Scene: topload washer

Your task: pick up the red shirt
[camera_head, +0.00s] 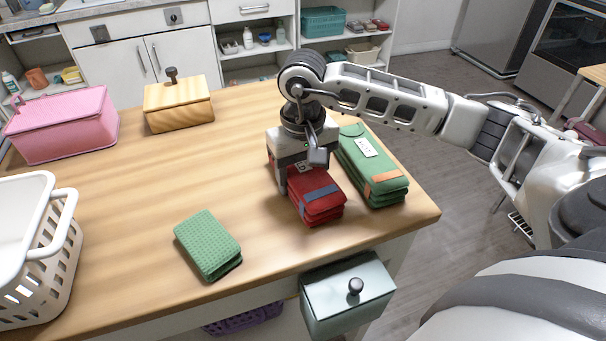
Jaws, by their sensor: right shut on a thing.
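The red shirt (322,208) is a folded stack with a blue-grey band, near the right end of the wooden table. My right gripper (300,183) points down over it and is shut on its back part. The gripper body hides that end of the shirt. The shirt appears at table height; I cannot tell whether it is lifted clear. My left gripper is not in view.
A green folded stack (372,170) lies close to the right of the shirt. A green cloth (208,246) lies at the front. A white basket (62,235), pink box (62,128) and wooden box (178,105) stand left and back. The table (190,175) middle is clear.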

